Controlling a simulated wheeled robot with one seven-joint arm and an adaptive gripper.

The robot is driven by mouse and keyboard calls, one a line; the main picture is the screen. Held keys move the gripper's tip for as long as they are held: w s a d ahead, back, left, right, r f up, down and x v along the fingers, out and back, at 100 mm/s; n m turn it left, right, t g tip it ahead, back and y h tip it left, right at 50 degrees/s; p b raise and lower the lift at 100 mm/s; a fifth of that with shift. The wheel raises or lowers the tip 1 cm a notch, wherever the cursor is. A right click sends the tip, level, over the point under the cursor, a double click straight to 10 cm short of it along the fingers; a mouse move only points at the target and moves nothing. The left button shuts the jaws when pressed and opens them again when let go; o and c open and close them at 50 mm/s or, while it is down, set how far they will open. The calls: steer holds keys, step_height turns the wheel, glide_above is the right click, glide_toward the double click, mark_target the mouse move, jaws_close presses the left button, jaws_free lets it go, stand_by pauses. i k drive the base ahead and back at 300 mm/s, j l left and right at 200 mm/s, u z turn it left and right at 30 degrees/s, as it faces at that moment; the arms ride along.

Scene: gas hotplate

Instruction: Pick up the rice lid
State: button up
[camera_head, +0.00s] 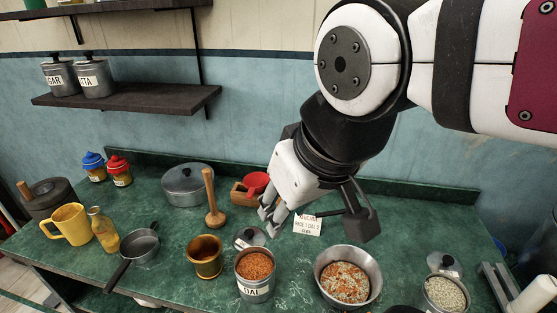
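A grey metal lid with a dark knob (444,264) lies at the right, just behind an open canister of pale rice-like grains (443,293). I take it for the rice lid. A similar grey lid (249,238) lies behind the open canister marked DAL (255,274), filled with orange lentils. My gripper (317,232) points down over the middle of the counter, fingers wide apart, with nothing seen between them. It is left of the lid by the rice and right of the lid by the dal.
A pan of mixed orange and white grains (347,276) stands between the two canisters. A small printed card (307,224) shows behind my gripper's fingers.

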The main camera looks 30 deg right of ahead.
mark_target(436, 261)
steer(key=k+z, duration=0.1)
steer(key=z, duration=0.4)
steer(key=k+z, duration=0.1)
steer(key=z, duration=0.85)
steer(key=k, duration=0.05)
